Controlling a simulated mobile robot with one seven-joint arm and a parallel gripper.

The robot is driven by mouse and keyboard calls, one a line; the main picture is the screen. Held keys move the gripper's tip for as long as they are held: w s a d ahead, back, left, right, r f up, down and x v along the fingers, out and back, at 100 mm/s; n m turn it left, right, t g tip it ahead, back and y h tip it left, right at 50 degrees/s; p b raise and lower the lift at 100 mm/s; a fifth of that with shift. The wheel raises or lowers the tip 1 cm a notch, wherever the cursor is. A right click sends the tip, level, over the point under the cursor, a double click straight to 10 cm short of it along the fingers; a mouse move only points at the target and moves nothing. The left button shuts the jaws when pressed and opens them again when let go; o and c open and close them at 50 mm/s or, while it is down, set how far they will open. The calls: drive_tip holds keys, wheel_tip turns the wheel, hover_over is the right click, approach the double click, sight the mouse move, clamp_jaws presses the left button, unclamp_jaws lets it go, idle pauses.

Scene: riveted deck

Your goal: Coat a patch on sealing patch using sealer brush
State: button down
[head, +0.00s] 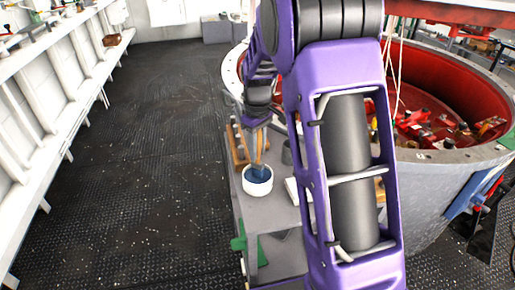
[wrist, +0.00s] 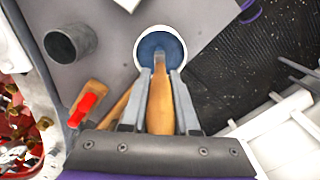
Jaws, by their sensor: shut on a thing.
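The sealer brush (wrist: 161,100) has a wooden handle, and my gripper (wrist: 160,75) is shut on it. The brush points down into a white round pot (head: 257,188) with dark blue contents. The pot also shows at the top middle of the wrist view (wrist: 139,37). The brush's tip is hidden in or over the blue, and I cannot tell how deep it is. In the head view the gripper is small and partly hidden above the pot. I cannot make out a sealing patch for certain.
The pot stands on a grey bench (head: 245,215). A dark grey cup (wrist: 70,43) and wooden-handled tools, one with a red part (wrist: 88,102), are on the bench. A large round tub (head: 420,185) with red contents is at the right. The dark floor at the left is clear.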

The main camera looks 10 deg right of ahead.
idle(0.3)
wheel_tip(320, 180, up, 2)
drive_tip(key=shift+r+p, duration=0.25)
drive_tip(key=shift+p, duration=0.8)
drive_tip(key=shift+r, duration=2.2)
